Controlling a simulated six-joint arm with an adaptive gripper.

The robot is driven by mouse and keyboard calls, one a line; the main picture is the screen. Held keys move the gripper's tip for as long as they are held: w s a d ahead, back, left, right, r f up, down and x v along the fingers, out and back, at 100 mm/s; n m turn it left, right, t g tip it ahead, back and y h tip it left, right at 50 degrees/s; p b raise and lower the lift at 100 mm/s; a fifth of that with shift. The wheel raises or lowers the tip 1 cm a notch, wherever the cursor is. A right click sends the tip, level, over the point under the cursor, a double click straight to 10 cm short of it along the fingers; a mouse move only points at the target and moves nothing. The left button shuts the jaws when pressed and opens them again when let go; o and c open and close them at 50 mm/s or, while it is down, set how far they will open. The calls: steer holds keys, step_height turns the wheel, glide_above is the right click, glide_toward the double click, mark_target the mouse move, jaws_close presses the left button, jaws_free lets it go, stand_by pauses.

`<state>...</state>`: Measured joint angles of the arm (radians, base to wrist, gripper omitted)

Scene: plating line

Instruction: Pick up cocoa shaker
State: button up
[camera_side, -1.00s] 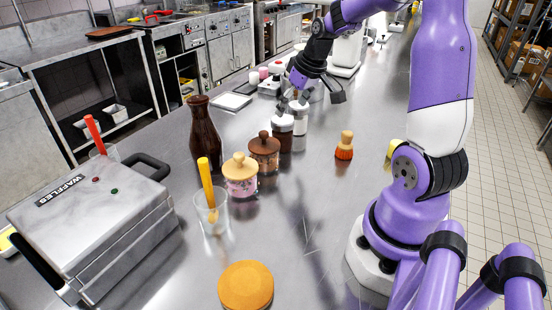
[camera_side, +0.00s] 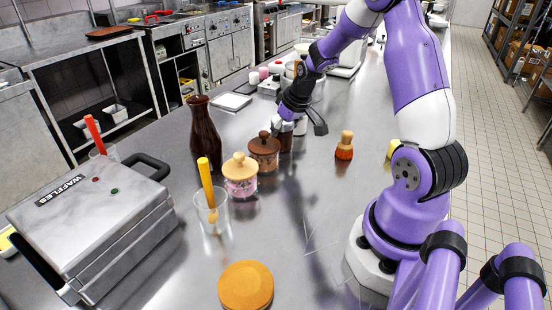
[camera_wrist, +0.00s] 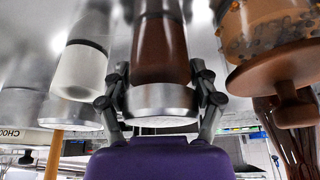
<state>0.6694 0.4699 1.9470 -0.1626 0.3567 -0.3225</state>
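The cocoa shaker (camera_side: 285,143) stands upright on the steel counter, a clear body with dark brown powder and a pale metal lid. In the wrist view, where things appear upside down, the cocoa shaker (camera_wrist: 161,45) fills the middle with its lid towards me. My gripper (camera_side: 289,124) is down over its top. In the wrist view my gripper (camera_wrist: 160,80) has one finger on each side of the lid and upper body. The fingers look spread, with small gaps beside the body; contact is not clear. In the side view the gripper hides the lid.
A white-filled shaker (camera_wrist: 82,70) stands close beside it, partly hidden in the side view. A brown-lidded jar (camera_side: 264,153) is close on the other side, with a pink jar (camera_side: 240,176) beyond.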

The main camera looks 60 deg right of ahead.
steer(key=c, duration=0.3)
